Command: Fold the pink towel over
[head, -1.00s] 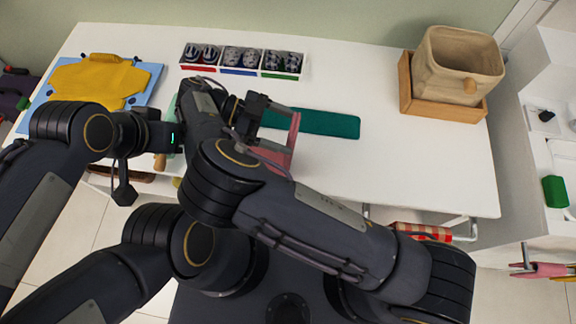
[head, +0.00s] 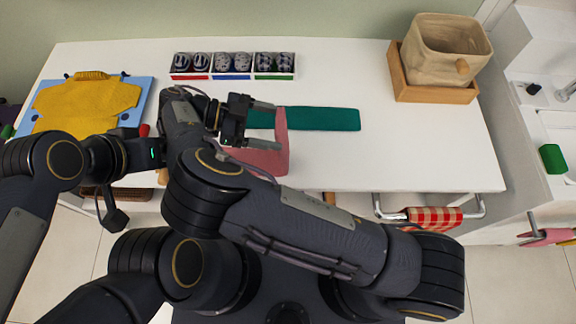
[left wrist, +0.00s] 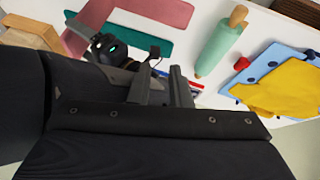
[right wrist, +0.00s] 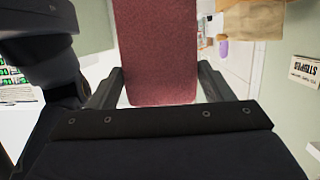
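The pink towel (head: 282,135) is by the front of the white table, partly hidden behind my right arm. One strip of it runs along the table's depth and another part (head: 258,160) lies toward the left. My right gripper (head: 277,127) is at the towel, fingers apart; in the right wrist view the towel (right wrist: 155,50) fills the space between them, with a narrow gap on each side. The left wrist view shows part of the towel (left wrist: 155,12). My left gripper (left wrist: 161,85) has its fingers a little apart with no towel between; my right arm hides it in the head view.
A teal cloth (head: 325,119) lies just right of the towel. Shoe boxes (head: 233,66) stand at the back, a yellow garment on a blue board (head: 145,100) at left, a basket (head: 445,55) at right. A mint rolling pin (left wrist: 220,45) shows near my left gripper. The table's right half is mostly clear.

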